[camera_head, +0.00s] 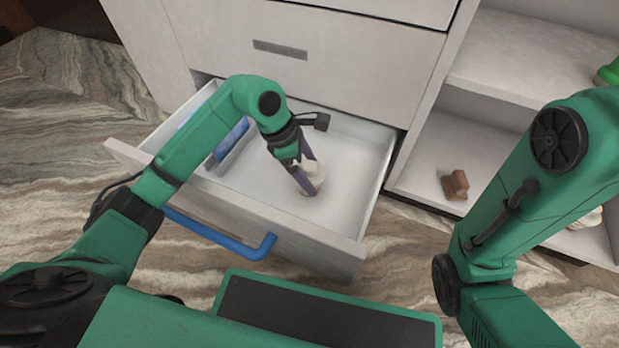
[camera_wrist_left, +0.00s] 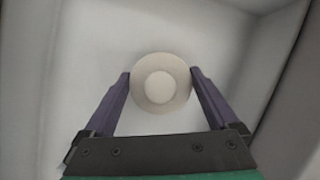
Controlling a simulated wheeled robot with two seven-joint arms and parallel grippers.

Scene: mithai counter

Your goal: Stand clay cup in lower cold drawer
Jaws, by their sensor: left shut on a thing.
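The pale clay cup (camera_head: 315,180) is inside the open lower drawer (camera_head: 345,215), towards its right front part. My left gripper (camera_head: 309,180) reaches down into the drawer and is shut on the cup. In the left wrist view, the cup (camera_wrist_left: 161,83) shows as a round cream shape with a lighter disc in its middle. It sits between the two purple fingers of the left gripper (camera_wrist_left: 161,85). I cannot tell whether the cup touches the drawer floor. My right arm shows at the right, but its gripper is out of sight.
A blue item (camera_head: 231,140) lies along the drawer's left side. The drawer has a blue bar handle (camera_head: 215,235) in front. A closed drawer front (camera_head: 330,60) is above. A brown block (camera_head: 455,185) sits on the open shelf at right. The drawer floor around the cup is clear.

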